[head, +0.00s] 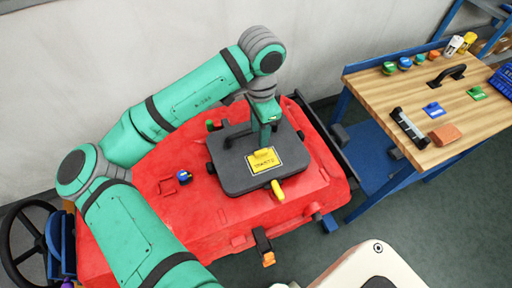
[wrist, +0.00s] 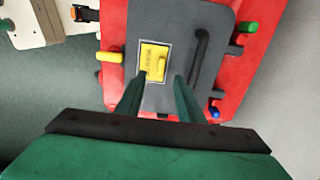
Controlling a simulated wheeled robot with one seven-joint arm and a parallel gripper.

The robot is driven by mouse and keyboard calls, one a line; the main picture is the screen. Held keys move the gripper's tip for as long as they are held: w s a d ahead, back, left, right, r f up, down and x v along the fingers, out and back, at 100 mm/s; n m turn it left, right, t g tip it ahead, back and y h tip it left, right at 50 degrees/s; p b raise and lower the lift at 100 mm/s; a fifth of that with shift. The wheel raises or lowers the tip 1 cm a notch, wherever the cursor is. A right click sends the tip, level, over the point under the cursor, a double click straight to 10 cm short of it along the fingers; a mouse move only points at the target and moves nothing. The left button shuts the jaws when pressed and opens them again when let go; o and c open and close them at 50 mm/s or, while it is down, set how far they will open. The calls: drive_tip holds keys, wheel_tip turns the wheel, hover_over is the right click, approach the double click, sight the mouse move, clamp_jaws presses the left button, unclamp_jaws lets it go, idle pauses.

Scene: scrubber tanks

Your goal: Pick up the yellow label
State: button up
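The yellow label (head: 264,161) lies on the dark grey lid (head: 235,178) of the red scrubber tank, inside a pale outlined rectangle, with dark print and a small raised yellow tab. It also shows in the wrist view (wrist: 152,55), just beyond my fingertips. My gripper (wrist: 161,76) points down at the lid, its two green fingers apart with nothing held between them. In the head view my gripper (head: 264,146) is right over the label's far edge. I cannot tell whether the fingertips touch the label or the lid.
A black handle (wrist: 203,50) on the lid stands beside the label. A yellow knob (head: 277,190) sits at the lid's near edge. A blue knob (head: 184,177) is on the red body (head: 205,222). A wooden workbench (head: 445,100) with several small items stands at right.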

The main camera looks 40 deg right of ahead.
hover_over(261, 151)
drive_tip(key=f, duration=0.4)
drive_tip(key=shift+s+a+f, duration=0.25)
drive_tip(key=shift+a+f, duration=0.05)
drive_tip(key=shift+a, duration=0.05)
drive_tip(key=shift+s+d+f, duration=0.15)
drive_tip(key=shift+s+f, duration=0.05)
drive_tip(key=shift+f, duration=0.25)
drive_tip(key=shift+w+d+f, duration=0.1)
drive_tip(key=shift+w+f, duration=0.15)
drive_tip(key=shift+f, duration=1.05)
drive_tip(key=shift+w+d+f, duration=0.1)
drive_tip(key=shift+w+f, duration=0.1)
drive_tip(key=shift+f, duration=1.05)
clamp_jaws()
